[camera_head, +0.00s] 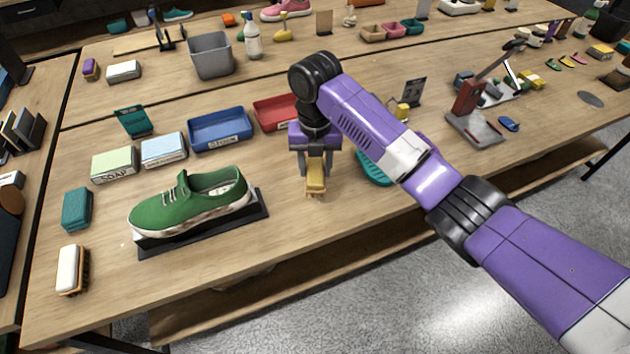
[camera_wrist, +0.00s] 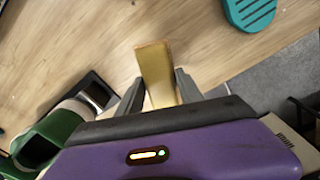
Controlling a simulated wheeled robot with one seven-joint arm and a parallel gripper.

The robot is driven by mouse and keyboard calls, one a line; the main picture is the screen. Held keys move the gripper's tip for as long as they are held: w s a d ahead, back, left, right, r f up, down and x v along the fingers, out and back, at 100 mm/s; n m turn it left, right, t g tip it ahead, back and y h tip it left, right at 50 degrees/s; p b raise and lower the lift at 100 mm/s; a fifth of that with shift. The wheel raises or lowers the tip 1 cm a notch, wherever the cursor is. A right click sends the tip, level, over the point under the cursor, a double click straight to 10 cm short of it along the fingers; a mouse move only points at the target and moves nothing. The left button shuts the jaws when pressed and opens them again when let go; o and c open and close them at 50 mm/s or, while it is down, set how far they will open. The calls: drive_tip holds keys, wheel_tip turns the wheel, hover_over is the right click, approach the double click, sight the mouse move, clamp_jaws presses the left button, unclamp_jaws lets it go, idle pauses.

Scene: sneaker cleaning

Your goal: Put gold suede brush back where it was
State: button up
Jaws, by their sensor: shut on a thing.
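The gold suede brush (camera_head: 315,177) is between the fingers of my gripper (camera_head: 316,172), to the right of the green sneaker (camera_head: 195,200). In the wrist view the gold brush (camera_wrist: 155,72) stands out beyond the two dark fingers of my gripper (camera_wrist: 159,88), which are shut on it. I cannot tell whether the brush touches the table. The green sneaker rests on a dark stand (camera_head: 205,232); part of it also shows at the lower left of the wrist view (camera_wrist: 45,140).
A teal slotted dish (camera_head: 373,170) lies just right of the brush, partly behind my arm. A blue tray (camera_head: 220,130) and a red tray (camera_head: 274,111) stand behind. A white-topped brush (camera_head: 71,270) and a teal block (camera_head: 77,208) are at far left. The table in front of my gripper is bare.

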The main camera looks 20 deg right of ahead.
sight(316, 166)
drive_tip(key=shift+f+p, duration=0.3)
drive_tip(key=shift+f, duration=2.85)
drive_tip(key=shift+f, duration=0.15)
drive_tip(key=o, duration=1.2)
wheel_tip(316, 166, up, 12)
drive_tip(key=shift+r+b, duration=0.15)
drive_tip(key=shift+b, duration=0.6)
